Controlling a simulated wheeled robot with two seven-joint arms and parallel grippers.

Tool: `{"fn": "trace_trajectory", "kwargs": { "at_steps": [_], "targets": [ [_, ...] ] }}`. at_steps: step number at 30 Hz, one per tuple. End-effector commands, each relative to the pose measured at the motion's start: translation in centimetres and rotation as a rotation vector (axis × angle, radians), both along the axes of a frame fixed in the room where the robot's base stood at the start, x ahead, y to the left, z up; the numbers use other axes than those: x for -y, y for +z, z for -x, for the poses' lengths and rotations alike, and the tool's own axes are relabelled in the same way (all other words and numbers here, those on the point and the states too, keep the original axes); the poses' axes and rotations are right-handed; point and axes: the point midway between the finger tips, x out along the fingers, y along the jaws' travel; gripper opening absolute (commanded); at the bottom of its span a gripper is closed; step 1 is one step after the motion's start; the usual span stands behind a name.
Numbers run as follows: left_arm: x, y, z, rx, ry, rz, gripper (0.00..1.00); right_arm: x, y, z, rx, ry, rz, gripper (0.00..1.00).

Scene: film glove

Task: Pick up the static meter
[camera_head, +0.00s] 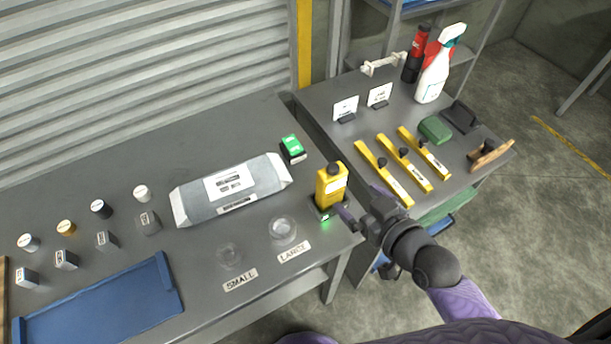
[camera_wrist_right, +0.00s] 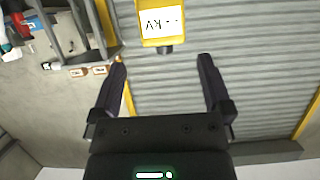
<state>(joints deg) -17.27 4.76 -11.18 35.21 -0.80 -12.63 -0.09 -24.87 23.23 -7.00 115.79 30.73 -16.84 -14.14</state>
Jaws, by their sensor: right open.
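The static meter (camera_head: 331,187) is a yellow box-shaped device with a dark round knob on top. It stands upright on a small dark base with a green light, near the right end of the left bench. In the right wrist view the static meter (camera_wrist_right: 162,14) shows at the top edge with a white "kV" display, upside down. My right gripper (camera_head: 358,202) is just right of it in the head view. In the right wrist view my right gripper (camera_wrist_right: 161,64) is open and empty, with the meter ahead of its fingertips. My left gripper is not in view.
A grey wrapped package (camera_head: 232,188), a green-topped box (camera_head: 292,147) and clear dishes (camera_head: 284,231) lie left of the meter. A blue tray (camera_head: 100,303) and several small canisters stand farther left. The right bench holds several yellow bars (camera_head: 404,165) and a spray bottle (camera_head: 437,72).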

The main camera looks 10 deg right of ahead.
Motion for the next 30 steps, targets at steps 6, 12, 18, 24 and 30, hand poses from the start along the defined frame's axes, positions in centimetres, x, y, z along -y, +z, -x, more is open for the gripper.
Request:
{"fn": "trace_trajectory", "kwargs": {
  "at_steps": [6, 12, 18, 24, 30],
  "targets": [
    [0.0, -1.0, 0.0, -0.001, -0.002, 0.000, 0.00, -1.3, -1.4, -3.5, 0.007, 0.001, -0.004, 1.00],
    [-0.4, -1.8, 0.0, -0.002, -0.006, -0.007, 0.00, -2.9, -2.7, -6.8, 0.006, 0.000, -0.005, 1.00],
    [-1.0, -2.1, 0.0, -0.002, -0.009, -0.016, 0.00, -3.4, -3.3, -8.3, 0.003, 0.000, -0.001, 1.00],
    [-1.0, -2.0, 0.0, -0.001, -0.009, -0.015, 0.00, -3.4, -3.2, -8.2, 0.003, 0.000, -0.001, 0.87],
    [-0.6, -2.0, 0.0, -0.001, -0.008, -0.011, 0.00, -3.4, -3.2, -8.2, 0.003, 0.000, -0.001, 0.45]
  ]
}}
